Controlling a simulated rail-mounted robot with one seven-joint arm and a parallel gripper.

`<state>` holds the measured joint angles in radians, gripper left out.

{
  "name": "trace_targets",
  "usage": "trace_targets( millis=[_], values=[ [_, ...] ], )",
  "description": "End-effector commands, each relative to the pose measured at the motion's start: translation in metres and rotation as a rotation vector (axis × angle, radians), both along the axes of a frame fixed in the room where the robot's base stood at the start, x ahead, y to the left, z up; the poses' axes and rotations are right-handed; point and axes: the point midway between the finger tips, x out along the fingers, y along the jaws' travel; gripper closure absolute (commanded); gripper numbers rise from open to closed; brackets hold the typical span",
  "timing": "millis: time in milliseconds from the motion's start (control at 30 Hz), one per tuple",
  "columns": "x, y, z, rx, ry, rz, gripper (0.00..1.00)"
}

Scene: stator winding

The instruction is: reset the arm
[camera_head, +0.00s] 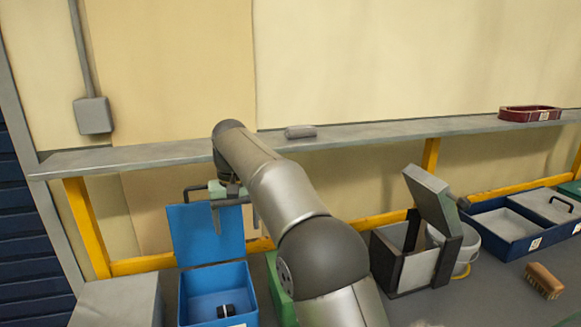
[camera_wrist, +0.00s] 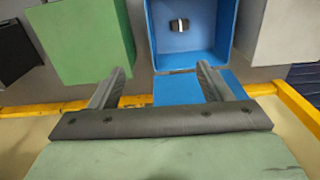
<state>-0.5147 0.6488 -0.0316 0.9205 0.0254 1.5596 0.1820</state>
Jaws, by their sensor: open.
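My gripper (camera_wrist: 160,85) is open and empty in the wrist view, its two fingers set wide apart. In the head view my gripper (camera_head: 235,215) is partly hidden behind my arm, in front of the raised lid of the blue box (camera_head: 188,300). The blue box also shows in the wrist view (camera_wrist: 225,35), beyond the fingertips. A small dark object (camera_head: 225,311) with a light band lies inside the box, and it shows in the wrist view too (camera_wrist: 179,25). The fingers appear apart from the box.
A green box (camera_wrist: 85,40) and a grey box (camera_head: 115,302) flank the blue one. A grey open-lidded container (camera_head: 400,262) and a dark blue tray (camera_head: 500,245) stand right. A brush (camera_head: 543,280) lies in front. A grey shelf (camera_head: 370,132) with a yellow frame runs behind.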

Motion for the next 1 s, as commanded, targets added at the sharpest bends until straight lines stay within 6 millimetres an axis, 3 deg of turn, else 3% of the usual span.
trace_targets(
  millis=[33,100,267,400,500,600,733,833,1000],
  values=[
    [-0.008,-0.032,0.01,0.005,-0.007,-0.03,0.28],
    [-0.023,-0.072,0.014,0.009,-0.013,-0.064,0.28],
    [-0.078,-0.155,0.008,0.015,-0.03,-0.135,0.28],
    [-0.145,-0.217,-0.013,0.017,-0.047,-0.195,0.28],
    [-0.2,-0.252,-0.037,0.016,-0.058,-0.237,0.28],
    [-0.251,-0.276,-0.063,0.013,-0.068,-0.271,0.28],
    [-0.299,-0.292,-0.094,0.009,-0.078,-0.301,0.28],
    [-0.319,-0.298,-0.107,0.007,-0.08,-0.313,0.28],
    [-0.328,-0.3,-0.114,0.007,-0.079,-0.318,0.28]
  ],
)
